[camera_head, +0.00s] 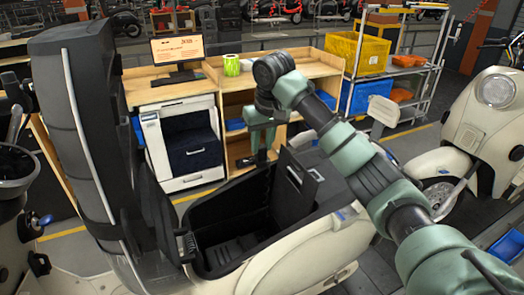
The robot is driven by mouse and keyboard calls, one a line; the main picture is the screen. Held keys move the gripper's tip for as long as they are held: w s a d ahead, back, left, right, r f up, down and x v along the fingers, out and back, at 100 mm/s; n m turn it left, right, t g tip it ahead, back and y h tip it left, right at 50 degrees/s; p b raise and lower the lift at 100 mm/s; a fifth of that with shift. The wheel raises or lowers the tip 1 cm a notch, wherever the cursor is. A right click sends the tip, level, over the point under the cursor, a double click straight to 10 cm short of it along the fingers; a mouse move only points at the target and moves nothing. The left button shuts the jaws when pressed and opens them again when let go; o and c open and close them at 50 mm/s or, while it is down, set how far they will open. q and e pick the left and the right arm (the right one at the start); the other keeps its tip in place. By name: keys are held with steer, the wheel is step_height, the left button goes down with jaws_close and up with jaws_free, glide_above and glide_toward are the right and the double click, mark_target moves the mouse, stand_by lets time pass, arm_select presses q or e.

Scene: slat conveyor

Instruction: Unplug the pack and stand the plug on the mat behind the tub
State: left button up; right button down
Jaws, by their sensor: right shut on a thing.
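The scooter's open black tub (205,211) lies below the raised seat. A black pack (293,192) with a pale handle stands upright in its right end. My right gripper (257,150) is above the tub's back rim, just left of the pack's top, with its fingers pointing down. It is shut on a small dark thing, probably the plug, which is mostly hidden by the fingers and merges with the dark background. I cannot make out the mat or a cable. My left gripper is not in view.
The raised black seat (90,130) stands tall on the left. A wooden desk (160,90) with a monitor (178,50) and drawers is behind. A rack with yellow (357,52) and blue bins is at back right. Another scooter (490,120) stands at the right.

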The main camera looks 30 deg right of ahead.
mark_target(262, 146)
steer(key=shift+r, duration=0.15)
steer(key=shift+r, duration=3.4)
steer(key=shift+d, duration=0.1)
steer(key=w+d, duration=0.1)
steer(key=d, duration=1.5)
steer(key=shift+w+d, duration=0.3)
steer(key=shift+w, duration=0.1)
steer(key=shift+a, duration=0.1)
step_height(262, 146, down, 10)
steer(key=b, duration=0.4)
